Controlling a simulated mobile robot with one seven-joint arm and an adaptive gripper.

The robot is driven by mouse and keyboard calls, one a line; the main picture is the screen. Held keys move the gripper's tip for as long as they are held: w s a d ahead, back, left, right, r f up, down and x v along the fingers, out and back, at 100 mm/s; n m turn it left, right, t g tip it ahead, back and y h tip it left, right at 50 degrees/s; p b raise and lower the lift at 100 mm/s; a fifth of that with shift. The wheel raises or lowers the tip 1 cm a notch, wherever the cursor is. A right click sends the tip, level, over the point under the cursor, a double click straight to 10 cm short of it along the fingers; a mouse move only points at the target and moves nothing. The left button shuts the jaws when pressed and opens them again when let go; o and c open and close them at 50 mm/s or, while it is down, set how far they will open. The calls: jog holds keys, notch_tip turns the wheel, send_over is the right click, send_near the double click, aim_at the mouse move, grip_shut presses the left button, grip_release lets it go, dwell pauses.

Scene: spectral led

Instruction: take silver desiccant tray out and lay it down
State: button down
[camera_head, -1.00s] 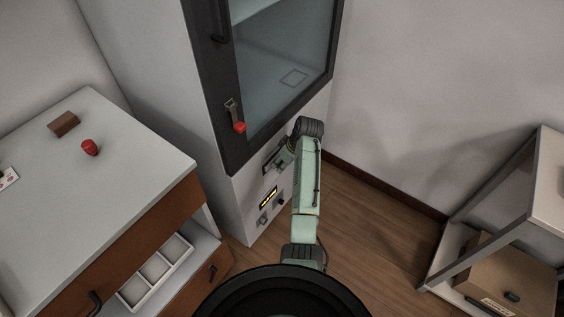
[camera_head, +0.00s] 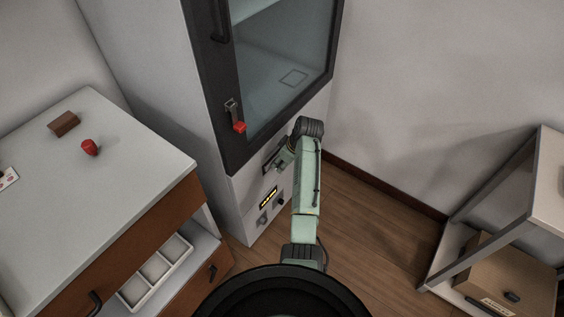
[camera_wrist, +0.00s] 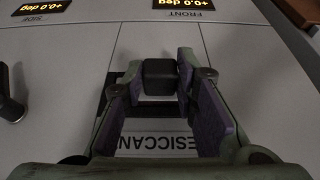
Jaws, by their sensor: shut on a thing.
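A black handle (camera_wrist: 159,77) stands out from this panel. My gripper (camera_wrist: 162,82) is shut on the handle, one purple-padded finger on each side. In the head view, my gripper (camera_head: 282,158) is at the cabinet's lower front, below the glass door, and its grip is too small to make out. No silver tray body shows in either view.
The glass door (camera_head: 285,75) has a red-tipped latch (camera_head: 239,127). A counter (camera_head: 100,190) with a red object (camera_head: 90,147) and a brown block (camera_head: 63,123) stands left. A shelf (camera_head: 545,185) with a cardboard box (camera_head: 505,270) stands right. The floor (camera_head: 375,215) between is clear.

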jog(key=s+d+p, duration=0.5)
jog(key=s+d, duration=0.3)
jog(key=d, duration=0.3)
jog(key=shift+d, duration=0.2)
dwell(0.4)
jog(key=shift+s, duration=0.15)
jog(key=shift+s+d, duration=0.3)
jog(key=shift+d, duration=0.15)
dwell(0.4)
